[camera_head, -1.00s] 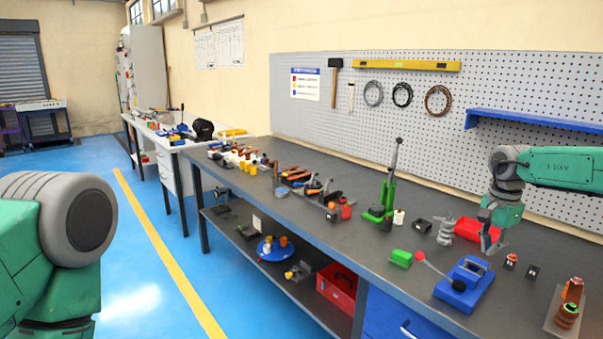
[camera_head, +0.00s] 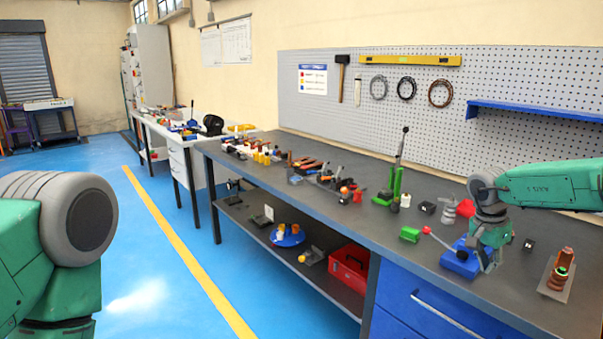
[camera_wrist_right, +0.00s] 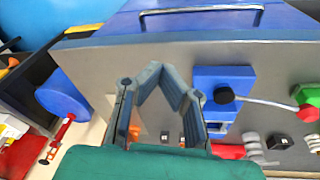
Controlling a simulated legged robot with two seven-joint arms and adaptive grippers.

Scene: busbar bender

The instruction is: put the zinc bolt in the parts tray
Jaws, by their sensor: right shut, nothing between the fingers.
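I cannot make out a zinc bolt in either view, and I cannot tell which thing is the parts tray. My right gripper (camera_head: 488,266) is shut and empty, low over the bench at the blue lever tool (camera_head: 459,262), partly hiding it. In the right wrist view its fingertips (camera_wrist_right: 157,68) come together over bare bench top, and the blue lever tool (camera_wrist_right: 238,78) is to their right. A red object (camera_head: 465,207) is partly hidden behind my right arm; red also shows in the wrist view (camera_wrist_right: 228,152). My left gripper is out of view.
A green block (camera_head: 410,234), a grey coiled part (camera_head: 448,217) and a green lever press (camera_head: 397,190) stand left of the gripper. A copper part on a plate (camera_head: 562,266) stands right. The lower shelf holds a blue round dish (camera_head: 276,241) and a red box (camera_head: 350,267).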

